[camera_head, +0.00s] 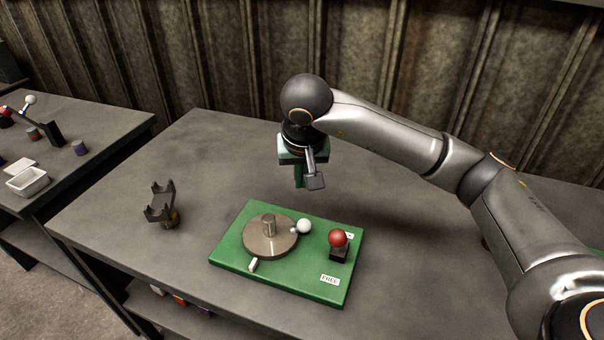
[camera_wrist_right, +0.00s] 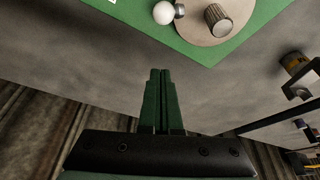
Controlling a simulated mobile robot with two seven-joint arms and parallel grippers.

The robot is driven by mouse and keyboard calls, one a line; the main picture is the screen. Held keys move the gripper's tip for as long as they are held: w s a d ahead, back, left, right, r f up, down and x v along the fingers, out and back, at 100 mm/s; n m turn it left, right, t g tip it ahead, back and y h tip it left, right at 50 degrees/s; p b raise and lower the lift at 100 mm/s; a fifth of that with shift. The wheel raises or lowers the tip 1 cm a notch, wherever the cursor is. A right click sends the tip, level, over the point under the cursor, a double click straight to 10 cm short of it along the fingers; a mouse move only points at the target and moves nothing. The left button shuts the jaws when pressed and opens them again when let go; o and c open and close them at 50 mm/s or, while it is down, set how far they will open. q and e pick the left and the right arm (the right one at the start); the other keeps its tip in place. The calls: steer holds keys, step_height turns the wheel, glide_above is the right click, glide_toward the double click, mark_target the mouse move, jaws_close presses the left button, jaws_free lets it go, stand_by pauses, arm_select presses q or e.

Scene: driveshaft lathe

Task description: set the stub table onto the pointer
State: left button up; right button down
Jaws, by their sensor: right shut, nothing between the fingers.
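The stub table is a round brown-grey disc (camera_head: 268,240) on a green board (camera_head: 230,254), with a ridged metal stub (camera_head: 268,224) standing on it. A white ball knob (camera_head: 304,226) sticks out at its right side. The disc and stub also show at the top of the right wrist view (camera_wrist_right: 197,23). A small white piece (camera_head: 253,265), probably the pointer, is at the disc's front edge. My right gripper (camera_head: 299,184) is shut and empty above the table behind the board. Its green fingers (camera_wrist_right: 160,78) are together in the wrist view, apart from the knob. My left gripper is out of view.
A red ball (camera_head: 338,238) on a black block stands at the board's right, near a white label reading "FREE" (camera_head: 330,279). A dark forked stand (camera_head: 161,207) is left of the board. A side table (camera_head: 100,128) holds small parts. The table between stand and wall is clear.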

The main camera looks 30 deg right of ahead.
mark_target(278, 227)
steer(key=x, duration=0.6)
steer(key=s, duration=0.1)
steer(key=s+a, duration=0.1)
steer(key=s, duration=0.1)
steer(key=shift+a+f+p, duration=0.15)
steer(key=shift+p, duration=0.2)
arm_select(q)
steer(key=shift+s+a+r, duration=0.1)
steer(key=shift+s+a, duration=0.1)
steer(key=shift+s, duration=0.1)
arm_select(e)
steer(key=shift+s+a+f, duration=0.1)
steer(key=shift+s, duration=0.2)
